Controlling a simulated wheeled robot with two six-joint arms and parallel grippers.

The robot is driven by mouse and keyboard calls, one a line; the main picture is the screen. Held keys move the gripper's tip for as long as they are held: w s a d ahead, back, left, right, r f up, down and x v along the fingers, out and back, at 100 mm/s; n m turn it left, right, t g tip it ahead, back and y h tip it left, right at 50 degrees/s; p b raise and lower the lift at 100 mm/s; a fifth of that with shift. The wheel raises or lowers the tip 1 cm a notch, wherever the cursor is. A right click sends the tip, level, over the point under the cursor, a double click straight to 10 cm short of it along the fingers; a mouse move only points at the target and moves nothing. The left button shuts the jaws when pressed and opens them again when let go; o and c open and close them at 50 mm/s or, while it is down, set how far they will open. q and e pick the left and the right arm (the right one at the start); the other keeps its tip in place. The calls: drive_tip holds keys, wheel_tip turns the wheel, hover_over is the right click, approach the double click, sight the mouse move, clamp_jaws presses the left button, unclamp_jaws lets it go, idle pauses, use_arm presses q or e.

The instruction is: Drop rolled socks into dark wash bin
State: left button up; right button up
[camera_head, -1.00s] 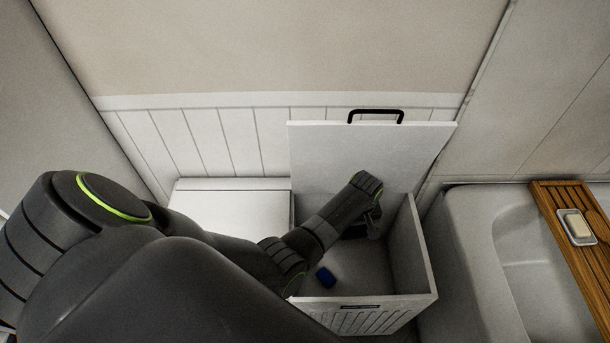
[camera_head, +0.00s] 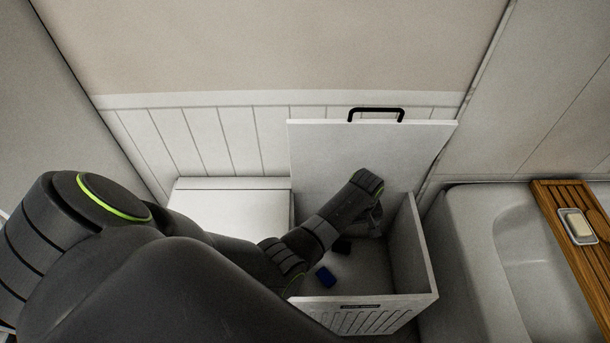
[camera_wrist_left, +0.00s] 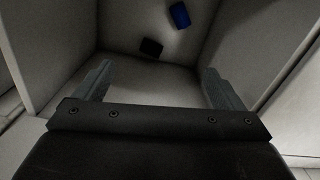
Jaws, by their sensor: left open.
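The white wash bin (camera_head: 418,257) stands with its lid (camera_head: 370,155) raised. A blue rolled sock (camera_head: 325,277) lies on the bin floor near the front left, and it also shows in the left wrist view (camera_wrist_left: 180,14). A black rolled sock (camera_head: 343,246) lies behind it, partly hidden by my arm, and it shows in the left wrist view (camera_wrist_left: 151,47). My left gripper (camera_wrist_left: 157,70) is open and empty inside the bin, above the socks and apart from them. In the head view my wrist hides much of it. My right gripper is not in view.
A closed white box top (camera_head: 235,208) is left of the bin. A bathtub (camera_head: 480,260) stands at the right, with a wooden rack (camera_head: 560,225) and a soap dish (camera_head: 577,227) across it. The bin's walls surround my gripper closely.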

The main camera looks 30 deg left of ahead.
use_arm(q)
wheel_tip(320, 180, up, 17)
drive_tip(key=p, duration=0.1)
drive_tip(key=shift+f+p, duration=0.2)
drive_tip(key=shift+p, duration=0.2)
drive_tip(key=shift+d+f, duration=0.1)
